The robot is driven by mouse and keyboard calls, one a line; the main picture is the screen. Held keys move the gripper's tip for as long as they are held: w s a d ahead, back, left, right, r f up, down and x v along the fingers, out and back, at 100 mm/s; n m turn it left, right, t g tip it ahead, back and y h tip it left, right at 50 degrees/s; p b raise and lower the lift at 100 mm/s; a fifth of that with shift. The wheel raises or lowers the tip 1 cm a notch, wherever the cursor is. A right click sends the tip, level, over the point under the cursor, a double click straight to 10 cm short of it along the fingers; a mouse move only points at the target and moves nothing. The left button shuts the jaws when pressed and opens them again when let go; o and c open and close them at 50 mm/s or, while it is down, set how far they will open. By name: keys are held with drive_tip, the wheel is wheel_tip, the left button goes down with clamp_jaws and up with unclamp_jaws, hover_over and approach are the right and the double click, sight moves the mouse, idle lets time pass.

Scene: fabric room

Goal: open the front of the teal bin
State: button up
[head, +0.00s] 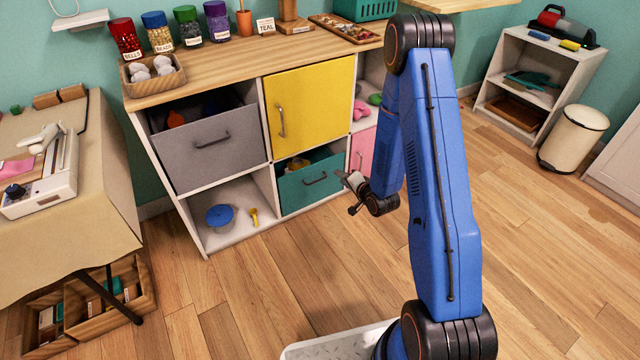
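The teal bin (304,195) sits in the lower middle cubby of the white shelf unit, under the yellow door. Its front has a dark bar handle (315,178). A gap shows above the front's top edge, with small things dimly visible inside. I cannot tell how far the front is tilted out. My gripper (347,192) is low, just right of the handle and in front of the bin's right edge. It looks apart from the handle. It is small and seen from the side, so its finger opening is unclear.
A grey bin (208,150) sits above left, and a yellow door (308,106) closes the cubby above. The lower left cubby holds a blue lidded bowl (220,216). A pink front (362,150) is close right, partly behind my arm. Wooden floor (250,290) before the unit is clear.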

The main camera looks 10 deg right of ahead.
drive_tip(key=s+a+f+m+t+y, duration=0.15)
drive_tip(key=s+f+m, duration=0.25)
drive_tip(key=f, duration=0.5)
drive_tip(key=x, duration=1.7)
drive_tip(key=shift+w+d, duration=0.15)
drive_tip(key=shift+d, duration=0.1)
drive_tip(key=shift+r, duration=0.1)
clamp_jaws()
